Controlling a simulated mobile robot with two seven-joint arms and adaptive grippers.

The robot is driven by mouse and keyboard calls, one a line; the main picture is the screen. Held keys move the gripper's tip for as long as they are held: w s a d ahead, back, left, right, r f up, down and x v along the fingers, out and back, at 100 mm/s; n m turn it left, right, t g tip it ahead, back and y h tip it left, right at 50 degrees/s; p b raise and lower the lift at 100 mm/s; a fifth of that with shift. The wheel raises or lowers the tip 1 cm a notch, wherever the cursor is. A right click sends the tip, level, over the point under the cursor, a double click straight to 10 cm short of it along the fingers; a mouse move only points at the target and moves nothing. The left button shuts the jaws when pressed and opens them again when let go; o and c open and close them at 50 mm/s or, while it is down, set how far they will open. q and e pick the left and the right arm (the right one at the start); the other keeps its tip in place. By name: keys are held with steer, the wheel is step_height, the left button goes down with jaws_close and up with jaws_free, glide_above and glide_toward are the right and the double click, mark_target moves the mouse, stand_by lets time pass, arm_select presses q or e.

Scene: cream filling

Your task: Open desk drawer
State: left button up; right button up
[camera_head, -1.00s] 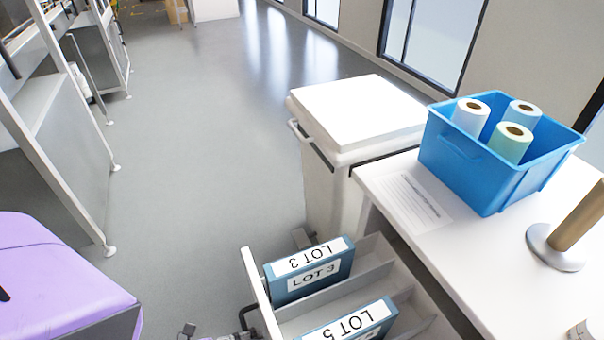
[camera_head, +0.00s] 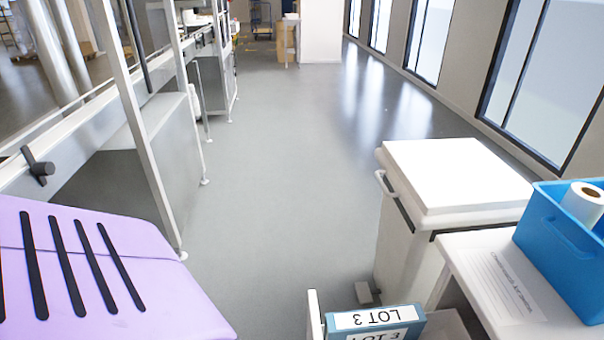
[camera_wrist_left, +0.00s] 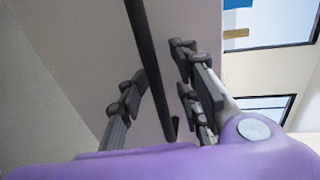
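The desk drawer (camera_head: 315,318) stands open at the bottom edge of the head view. Its pale front panel and a blue binder (camera_head: 375,319) labelled LOT 3 show; the rest is cut off by the frame. The left wrist view shows a pale panel (camera_wrist_left: 90,62) with a long dark bar handle (camera_wrist_left: 143,45). My left gripper (camera_wrist_left: 160,88) is open, with dark fingers on either side of the bar and visible gaps to it. Whether a finger touches the bar at any point I cannot tell. My right gripper is in neither view.
The white desk (camera_head: 470,262) holds a blue bin (camera_head: 565,245) with a paper roll (camera_head: 583,203) and a printed sheet (camera_head: 500,285). A white-topped cabinet (camera_head: 455,180) stands beyond it. The grey floor (camera_head: 285,190) in the middle is clear. Metal workbenches (camera_head: 165,150) line the left.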

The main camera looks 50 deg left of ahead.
arm_select(q)
steer(key=v, duration=1.1)
steer(key=shift+a, duration=0.2)
steer(key=shift+s+r, duration=0.1)
